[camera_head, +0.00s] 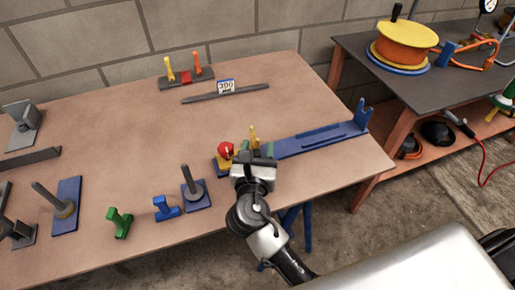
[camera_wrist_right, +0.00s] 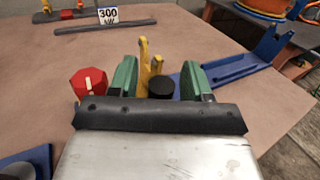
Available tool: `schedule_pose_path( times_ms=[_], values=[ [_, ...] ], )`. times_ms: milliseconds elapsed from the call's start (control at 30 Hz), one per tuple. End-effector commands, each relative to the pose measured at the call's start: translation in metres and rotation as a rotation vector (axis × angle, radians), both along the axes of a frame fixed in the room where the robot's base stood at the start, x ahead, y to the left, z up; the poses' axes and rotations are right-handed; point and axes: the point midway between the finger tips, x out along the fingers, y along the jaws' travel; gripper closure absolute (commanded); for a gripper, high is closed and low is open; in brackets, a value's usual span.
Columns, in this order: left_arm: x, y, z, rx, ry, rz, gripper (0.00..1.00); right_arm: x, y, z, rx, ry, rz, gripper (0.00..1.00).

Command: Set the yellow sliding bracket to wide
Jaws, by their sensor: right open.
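The yellow sliding bracket (camera_head: 253,137) stands upright at the near end of the long blue rail (camera_head: 318,141). It also shows in the right wrist view (camera_wrist_right: 146,62), with a forked top. My right gripper (camera_head: 257,152) is over this near end, its green fingers apart. In the right wrist view the bracket shows between the fingers (camera_wrist_right: 159,78), nearer the left one; contact cannot be told. A black round knob (camera_wrist_right: 161,87) also shows between them. A red knob (camera_head: 225,149) with a white mark is just left of the gripper. The bracket's foot is hidden. My left gripper is not in view.
A sign reading 300 (camera_head: 226,86) stands by a grey bar (camera_head: 225,93) at the back. Blue (camera_head: 166,208) and green (camera_head: 119,222) pieces and a post on a blue plate (camera_head: 196,196) lie left of the gripper. The table middle is clear.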

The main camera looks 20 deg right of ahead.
Motion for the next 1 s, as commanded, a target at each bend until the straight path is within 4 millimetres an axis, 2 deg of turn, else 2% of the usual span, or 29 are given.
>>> schedule_pose_path(
  times_ms=[267, 567, 767, 867, 1000],
  values=[
    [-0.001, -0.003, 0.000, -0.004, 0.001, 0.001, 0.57, 0.001, 0.000, 0.000, 0.000, 0.001, 0.000, 0.53],
    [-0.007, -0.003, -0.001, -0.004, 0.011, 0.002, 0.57, 0.001, 0.000, 0.000, 0.000, 0.001, 0.000, 0.99],
    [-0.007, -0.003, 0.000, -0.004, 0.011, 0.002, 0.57, 0.001, 0.001, 0.000, 0.000, 0.001, 0.001, 1.00],
    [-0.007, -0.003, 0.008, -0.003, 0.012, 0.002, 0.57, 0.001, 0.013, 0.002, 0.002, 0.004, 0.002, 1.00],
    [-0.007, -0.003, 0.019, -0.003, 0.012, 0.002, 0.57, 0.000, 0.040, 0.002, 0.002, 0.005, 0.003, 1.00]
  ],
)
